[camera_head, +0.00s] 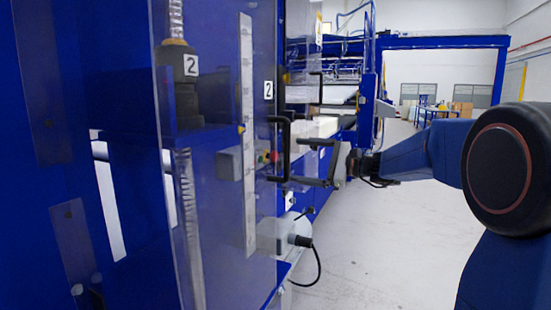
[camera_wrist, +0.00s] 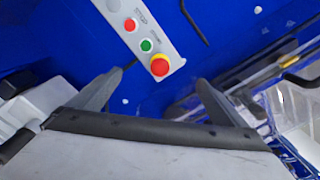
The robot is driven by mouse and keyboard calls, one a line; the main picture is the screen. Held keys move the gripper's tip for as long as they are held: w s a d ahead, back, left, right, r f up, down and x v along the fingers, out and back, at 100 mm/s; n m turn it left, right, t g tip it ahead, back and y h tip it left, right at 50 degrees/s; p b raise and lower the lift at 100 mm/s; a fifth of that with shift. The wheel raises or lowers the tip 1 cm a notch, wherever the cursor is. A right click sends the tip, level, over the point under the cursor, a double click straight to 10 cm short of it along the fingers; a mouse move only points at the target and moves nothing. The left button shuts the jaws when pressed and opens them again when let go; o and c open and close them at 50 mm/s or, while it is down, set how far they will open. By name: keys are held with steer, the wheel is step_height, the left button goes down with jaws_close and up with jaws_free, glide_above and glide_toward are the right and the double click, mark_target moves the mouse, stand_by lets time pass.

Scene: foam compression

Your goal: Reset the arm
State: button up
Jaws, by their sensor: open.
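My gripper (camera_head: 303,162) is at the middle of the head view, on the end of my arm that reaches in from the right. Its two dark fingers point left toward the blue machine and are spread apart with nothing between them. In the wrist view my gripper (camera_wrist: 160,80) also shows open and empty. A grey control box (camera_wrist: 175,45) lies beyond the fingers there, with a red button (camera_wrist: 130,24), a green button (camera_wrist: 147,45) and a red emergency knob on yellow (camera_wrist: 160,66). I cannot tell the exact gap to it.
The blue machine (camera_head: 130,180) with clear panels fills the left. A black door handle (camera_head: 285,150) is close to my fingers. A grey motor-like part (camera_head: 285,235) with a black cable sits below. The pale floor (camera_head: 400,240) to the right is open.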

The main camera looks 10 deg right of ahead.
steer(key=s+a+f+n+g+h, duration=0.35)
steer(key=s+f, duration=0.35)
steer(key=s, duration=0.4)
steer(key=s+a+f+n+g+h, duration=0.2)
steer(key=s+a+f+n+h, duration=0.15)
steer(key=s+f, duration=0.5)
steer(key=s+d+f+n+h, duration=0.2)
steer(key=s+d+f+n, duration=0.1)
steer(key=s, duration=0.4)
steer(key=s+d+f+n+h, duration=0.3)
steer(key=s+d+f, duration=0.1)
steer(key=s, duration=0.3)
steer(key=s+d+f+n+h, duration=0.2)
steer(key=s+d+f+n, duration=0.1)
steer(key=s, duration=0.4)
steer(key=shift+s+d+f+h, duration=0.35)
steer(key=shift+d+f, duration=0.2)
steer(key=shift+f, duration=0.3)
